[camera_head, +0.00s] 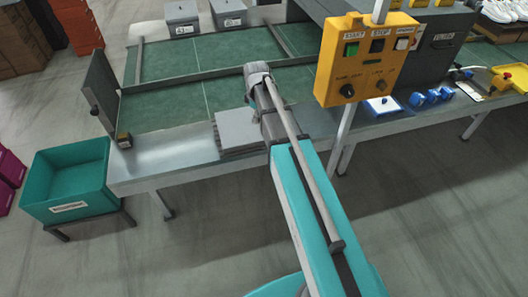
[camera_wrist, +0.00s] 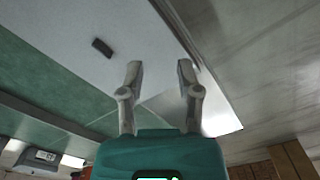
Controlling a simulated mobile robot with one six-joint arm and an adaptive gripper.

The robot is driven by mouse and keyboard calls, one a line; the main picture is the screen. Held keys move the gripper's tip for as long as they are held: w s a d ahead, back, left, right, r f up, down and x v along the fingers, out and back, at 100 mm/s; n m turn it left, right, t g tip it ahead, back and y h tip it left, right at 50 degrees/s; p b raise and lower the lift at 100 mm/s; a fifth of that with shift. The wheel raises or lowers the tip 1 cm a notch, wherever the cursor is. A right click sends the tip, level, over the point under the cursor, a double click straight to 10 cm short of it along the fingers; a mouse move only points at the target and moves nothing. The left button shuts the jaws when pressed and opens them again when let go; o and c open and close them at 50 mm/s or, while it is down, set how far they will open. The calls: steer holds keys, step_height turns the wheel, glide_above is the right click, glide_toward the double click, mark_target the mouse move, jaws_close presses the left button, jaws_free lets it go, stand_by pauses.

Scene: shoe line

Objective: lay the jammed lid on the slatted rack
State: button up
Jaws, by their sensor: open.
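The pale grey lid (camera_head: 236,126) lies flat at the near edge of the line, over the slatted rack (camera_head: 240,152), whose slats show along its near side. In the wrist view the lid (camera_wrist: 75,30) is a broad pale sheet with a small dark rectangle on it. My gripper (camera_wrist: 160,64) is open, its two fingers apart over the right part of the lid near its edge. No grip on the lid shows. Whether the fingertips touch it, I cannot tell. In the head view my arm hides the gripper and the lid's right side.
The green belt (camera_head: 215,92) with metal rails lies behind. A yellow button panel (camera_head: 366,60) stands close right of my arm. A teal bin (camera_head: 68,180) stands at the left. Grey lidded boxes (camera_head: 182,17) stand at the back. Bare metal (camera_head: 165,158) is clear left of the rack.

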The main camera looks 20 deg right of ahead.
steer(key=s+a+m, duration=0.2)
steer(key=s+m, duration=0.9)
steer(key=s, duration=0.7)
steer(key=shift+a, duration=0.3)
steer(key=shift+d, duration=0.1)
